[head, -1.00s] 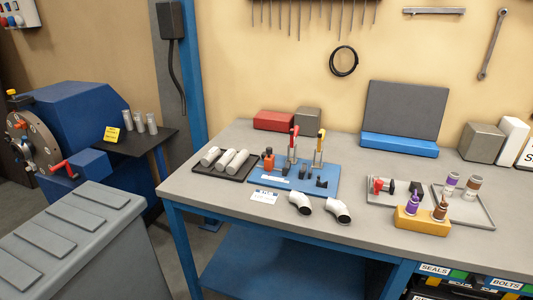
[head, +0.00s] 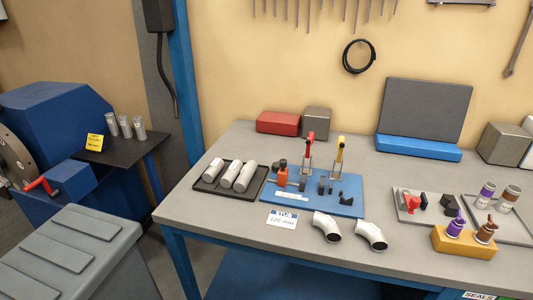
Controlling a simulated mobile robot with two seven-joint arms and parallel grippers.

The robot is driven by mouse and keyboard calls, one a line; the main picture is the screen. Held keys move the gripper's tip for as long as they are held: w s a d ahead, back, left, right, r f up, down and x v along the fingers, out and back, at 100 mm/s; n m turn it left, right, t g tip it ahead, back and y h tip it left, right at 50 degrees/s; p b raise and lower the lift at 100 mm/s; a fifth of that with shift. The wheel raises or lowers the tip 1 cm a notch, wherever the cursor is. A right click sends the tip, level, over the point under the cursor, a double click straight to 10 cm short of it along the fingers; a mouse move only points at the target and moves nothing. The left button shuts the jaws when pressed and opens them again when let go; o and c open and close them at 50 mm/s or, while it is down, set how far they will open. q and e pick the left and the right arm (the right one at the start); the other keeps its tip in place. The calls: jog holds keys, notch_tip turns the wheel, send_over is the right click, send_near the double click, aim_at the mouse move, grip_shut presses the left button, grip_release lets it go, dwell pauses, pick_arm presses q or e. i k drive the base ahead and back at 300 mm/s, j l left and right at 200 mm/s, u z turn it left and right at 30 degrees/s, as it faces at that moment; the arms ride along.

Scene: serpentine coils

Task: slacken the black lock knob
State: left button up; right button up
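A blue fixture plate (head: 344,206) lies on the grey workbench near its front edge. Neither of my grippers is in view.
Left of the plate, a black tray (head: 207,189) holds pale cylinders. A white label card (head: 282,219) and two bent pipe elbows (head: 327,226) lie in front. A grey tray (head: 412,218) and a yellow holder (head: 450,242) are to the right. A grey bin (head: 75,255) stands left of the bench (head: 200,215).

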aim_at(275, 167)
jog(key=i+j, duration=0.65)
jog(key=j+z, duration=0.15)
jog(key=z, duration=0.5)
